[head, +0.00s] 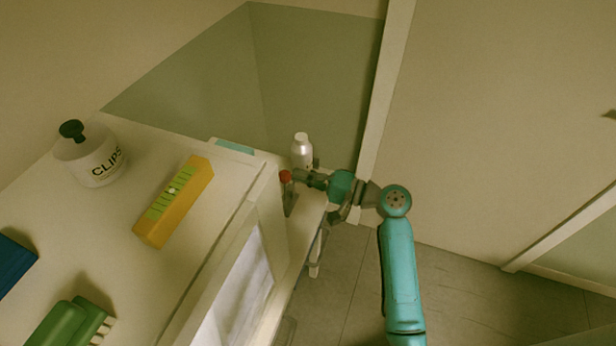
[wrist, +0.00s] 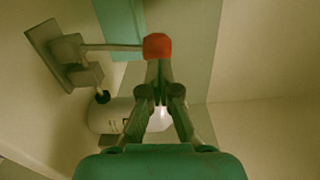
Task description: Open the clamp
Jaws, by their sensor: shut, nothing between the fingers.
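The clamp (wrist: 67,47) is a grey metal fitting on a square plate at the left of the wrist view. A thin lever runs from it to a red knob (wrist: 157,46). My gripper (wrist: 159,72) is shut and empty. Its fingertips are right at the red knob, which shows just beyond them; I cannot tell whether they touch it. In the head view my gripper (head: 302,177) reaches in from the right.
A white bottle (head: 302,150) stands close behind my gripper; it also shows in the wrist view (wrist: 112,115). A white clips jar (head: 92,160), a yellow box (head: 175,201), a green item (head: 62,325) and a blue item (head: 14,262) are on the left surface. Floor at right is clear.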

